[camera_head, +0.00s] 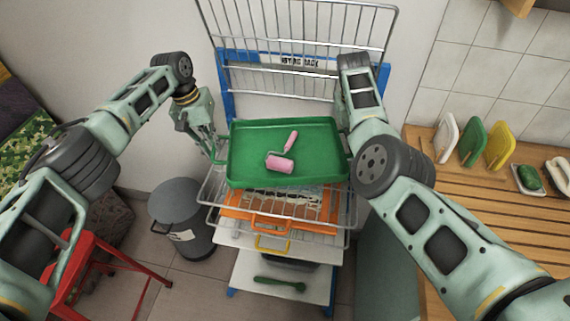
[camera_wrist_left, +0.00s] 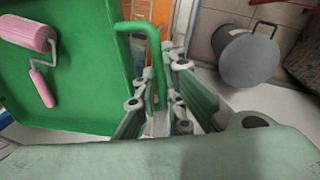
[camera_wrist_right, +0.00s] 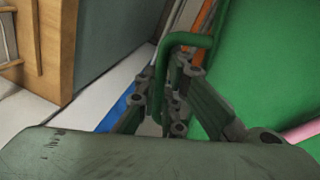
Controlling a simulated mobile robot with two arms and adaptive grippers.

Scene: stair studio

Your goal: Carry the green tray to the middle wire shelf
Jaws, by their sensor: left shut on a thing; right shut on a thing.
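The green tray (camera_head: 310,135) is held up between my two arms, in front of the wire rack (camera_head: 300,50). A pink paint roller (camera_head: 281,161) lies in it; it also shows in the left wrist view (camera_wrist_left: 38,50). My left gripper (camera_head: 218,150) is shut on the tray's left handle, a green loop seen in the left wrist view (camera_wrist_left: 140,32). My right gripper (camera_wrist_right: 165,95) is shut on the right handle (camera_wrist_right: 183,38); in the head view my right forearm hides it. A wire shelf (camera_head: 212,196) with an orange tray (camera_head: 236,214) on it is below the green tray.
A grey bin (camera_head: 180,215) and a red stool (camera_head: 100,262) stand at the left. A wooden slatted counter (camera_head: 470,190) with several boards is at the right. A lower white shelf (camera_head: 255,268) holds a green item (camera_head: 279,285).

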